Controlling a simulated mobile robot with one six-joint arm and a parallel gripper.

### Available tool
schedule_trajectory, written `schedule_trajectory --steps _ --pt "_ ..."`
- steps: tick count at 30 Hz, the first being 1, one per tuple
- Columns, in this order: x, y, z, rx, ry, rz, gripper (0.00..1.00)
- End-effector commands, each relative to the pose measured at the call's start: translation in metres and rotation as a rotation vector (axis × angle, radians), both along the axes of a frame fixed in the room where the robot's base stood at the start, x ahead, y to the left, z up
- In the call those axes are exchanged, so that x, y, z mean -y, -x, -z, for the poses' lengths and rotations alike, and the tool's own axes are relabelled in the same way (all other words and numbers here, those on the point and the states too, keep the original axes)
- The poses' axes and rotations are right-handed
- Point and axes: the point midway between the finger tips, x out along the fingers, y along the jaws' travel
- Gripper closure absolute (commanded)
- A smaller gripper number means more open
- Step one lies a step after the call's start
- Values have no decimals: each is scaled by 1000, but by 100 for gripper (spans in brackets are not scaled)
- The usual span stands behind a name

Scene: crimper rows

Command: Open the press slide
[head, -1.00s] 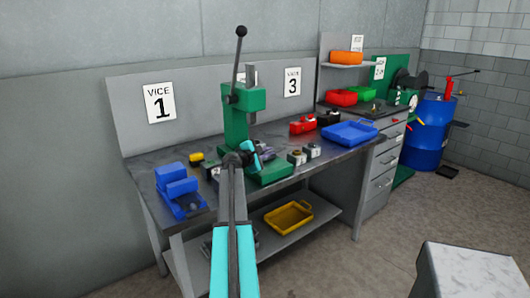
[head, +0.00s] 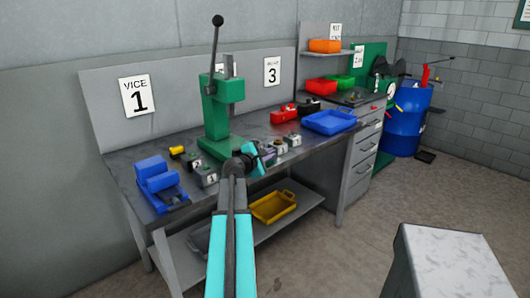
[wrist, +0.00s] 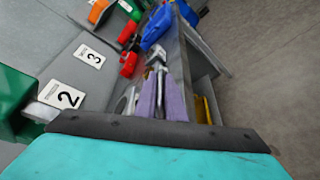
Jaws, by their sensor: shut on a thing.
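The green press (head: 221,110) stands on the bench, with a tall lever ending in a black ball and a grey upright bar at its top. Its green body shows at the left edge of the wrist view (wrist: 14,100), with a grey metal bar (wrist: 42,112) jutting from it. My gripper (head: 264,157) is over the bench front, right of the press base and apart from the lever. In the wrist view its purple fingers (wrist: 160,98) are shut on a small grey metal piece (wrist: 155,66), too small to identify. The press slide's state is not clear.
Small grey blocks (head: 205,175) stand left of my arm, near a blue vice (head: 159,182). More blocks (head: 281,147) stand right of my gripper, before a blue tray (head: 330,121). A yellow tray (head: 273,206) is on the lower shelf. The floor at right is open beside a pale-topped table (head: 455,262).

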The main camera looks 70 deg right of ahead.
Motion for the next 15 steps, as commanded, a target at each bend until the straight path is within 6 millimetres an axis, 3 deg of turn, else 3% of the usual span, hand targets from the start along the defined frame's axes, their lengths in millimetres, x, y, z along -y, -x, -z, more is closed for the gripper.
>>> schedule_trajectory --steps 11,12,15 --pt "-1 2 1 1 -2 0 100" --pt "-1 2 1 1 -1 1 89" --pt "-1 2 1 1 -1 1 72"
